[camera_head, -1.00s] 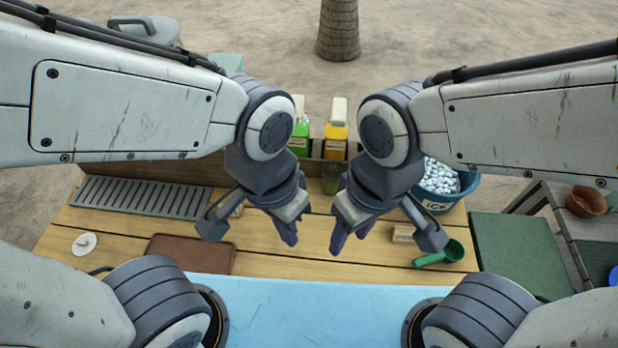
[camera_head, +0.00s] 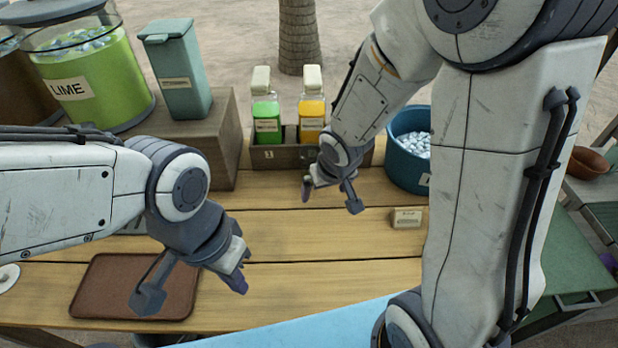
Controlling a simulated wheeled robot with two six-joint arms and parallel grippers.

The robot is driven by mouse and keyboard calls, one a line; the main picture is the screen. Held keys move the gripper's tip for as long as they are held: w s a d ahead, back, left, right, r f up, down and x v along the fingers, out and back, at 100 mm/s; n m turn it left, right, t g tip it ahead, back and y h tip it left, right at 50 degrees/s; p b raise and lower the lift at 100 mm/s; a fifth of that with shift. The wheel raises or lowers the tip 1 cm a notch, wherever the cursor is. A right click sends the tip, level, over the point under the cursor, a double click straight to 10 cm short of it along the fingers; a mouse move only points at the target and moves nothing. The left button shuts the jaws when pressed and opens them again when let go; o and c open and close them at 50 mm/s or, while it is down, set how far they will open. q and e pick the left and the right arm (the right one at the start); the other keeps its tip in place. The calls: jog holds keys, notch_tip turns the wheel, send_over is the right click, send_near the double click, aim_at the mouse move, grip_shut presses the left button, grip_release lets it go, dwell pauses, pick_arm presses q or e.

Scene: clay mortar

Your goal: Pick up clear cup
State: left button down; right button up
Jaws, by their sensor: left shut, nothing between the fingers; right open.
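I cannot make out the clear cup now; the area in front of the bottle crate is partly covered by my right gripper.
A wooden crate (camera_head: 262,158) holds a green bottle (camera_head: 266,115) and an orange bottle (camera_head: 312,112). A lime dispenser (camera_head: 95,85) and teal canister (camera_head: 180,80) stand left. A blue ice bucket (camera_head: 405,175), small block (camera_head: 407,218) and brown tray (camera_head: 125,287) are nearby.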

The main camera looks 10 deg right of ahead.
jog(key=shift+w+d+f, duration=0.2)
jog(key=shift+d+f, duration=0.05)
jog(key=shift+f, duration=0.35)
jog(key=shift+w+d+f, duration=0.2)
jog(key=shift+f, duration=0.4)
jog(key=shift+w+d+f+m, duration=0.15)
jog(key=shift+w+m, duration=0.1)
jog(key=shift+m, duration=0.05)
jog(key=w+p, duration=0.5)
jog(key=w, duration=0.4)
jog(key=shift+w+a+p, duration=0.1)
jog(key=shift+a+p, duration=0.1)
jog(key=shift+p, duration=0.1)
jog(key=w+p, duration=0.2)
jog(key=w, duration=0.1)
jog(key=shift+p, duration=0.3)
jog(key=b+x, duration=0.1)
jog(key=x, duration=0.2)
jog(key=shift+s+b, duration=0.15)
jog(key=shift+b, duration=0.25)
pick_arm(q)
notch_tip(320, 180, up, 5)
jog(key=shift+r, duration=0.15)
pick_arm(e)
jog(key=c, duration=1.2)
